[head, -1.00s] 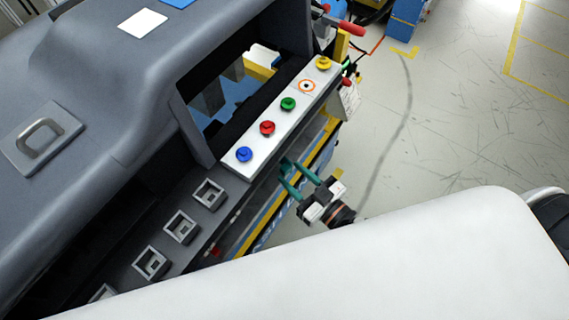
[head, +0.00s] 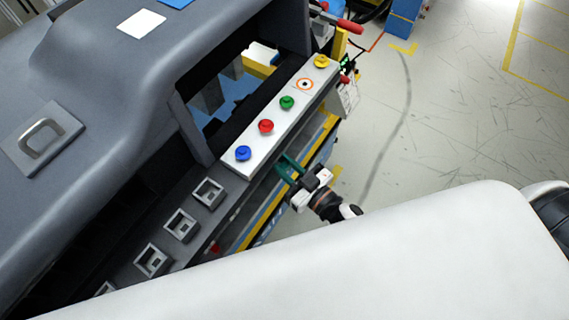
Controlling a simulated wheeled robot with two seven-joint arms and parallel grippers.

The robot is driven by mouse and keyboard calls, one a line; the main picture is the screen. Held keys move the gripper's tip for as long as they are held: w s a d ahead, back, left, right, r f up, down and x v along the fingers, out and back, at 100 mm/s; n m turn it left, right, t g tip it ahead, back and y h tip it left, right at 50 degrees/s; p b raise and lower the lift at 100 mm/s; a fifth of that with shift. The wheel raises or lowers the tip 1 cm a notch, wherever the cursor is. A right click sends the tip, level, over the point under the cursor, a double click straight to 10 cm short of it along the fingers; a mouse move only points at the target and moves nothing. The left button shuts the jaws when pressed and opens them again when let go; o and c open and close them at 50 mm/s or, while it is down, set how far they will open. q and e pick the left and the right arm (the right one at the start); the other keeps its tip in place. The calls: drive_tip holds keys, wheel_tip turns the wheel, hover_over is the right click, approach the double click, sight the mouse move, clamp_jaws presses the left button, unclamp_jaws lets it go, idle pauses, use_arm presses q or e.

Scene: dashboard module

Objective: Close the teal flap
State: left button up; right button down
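My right gripper (head: 287,167), with two teal fingers, is beside the front edge of the grey dashboard module (head: 110,120), just below the white button strip (head: 234,166). Its fingers look apart, with nothing seen between them, and the tips are partly hidden close under the strip's edge. I cannot tell whether they touch anything. No teal flap can be made out apart from the teal fingers. My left gripper is out of view.
The strip carries blue (head: 243,153), red (head: 266,126), green (head: 286,102) and yellow (head: 321,61) buttons. Several square grey switches (head: 181,225) lie lower left. A red handle (head: 349,26) stands at the top. Floor (head: 460,120) to the right is open.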

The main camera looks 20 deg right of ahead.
drive_tip(key=shift+y, duration=0.3)
drive_tip(key=shift+d+n+g+y+p, duration=0.35)
drive_tip(key=shift+n+g+y+p, duration=0.35)
drive_tip(key=shift+n+y, duration=0.25)
drive_tip(key=shift+w+d+n+g+y, duration=0.25)
drive_tip(key=shift+d+n+g+y, duration=0.1)
drive_tip(key=shift+n+g+y, duration=0.55)
drive_tip(key=w+n+g+y+b, duration=0.1)
drive_tip(key=n+g+b, duration=0.3)
drive_tip(key=g, duration=0.1)
drive_tip(key=w+d+n+g+y+b, duration=0.1)
drive_tip(key=w+n+g+y+b, duration=0.1)
drive_tip(key=g, duration=0.4)
drive_tip(key=w+d+f+n+g+y+b, duration=0.1)
drive_tip(key=n+g+y+b, duration=0.1)
drive_tip(key=n+g+b, duration=0.3)
drive_tip(key=shift+w+d+n+g+y+b, duration=0.3)
drive_tip(key=shift+g+b, duration=0.2)
drive_tip(key=shift+b, duration=0.25)
drive_tip(key=shift+w+a+r+n+g+h+b, duration=0.1)
drive_tip(key=shift+n+g+h+b, duration=0.1)
drive_tip(key=shift+n+g+b, duration=0.25)
drive_tip(key=shift+w+d+r+n+g+h+b, duration=0.15)
drive_tip(key=shift+n+g+b, duration=0.1)
drive_tip(key=shift+g+b, duration=0.25)
drive_tip(key=shift+a+r+n+g+h+b, duration=0.1)
drive_tip(key=shift+a+n+g+h+b, duration=0.1)
drive_tip(key=shift+n+g+b, duration=0.25)
drive_tip(key=shift+g, duration=0.3)
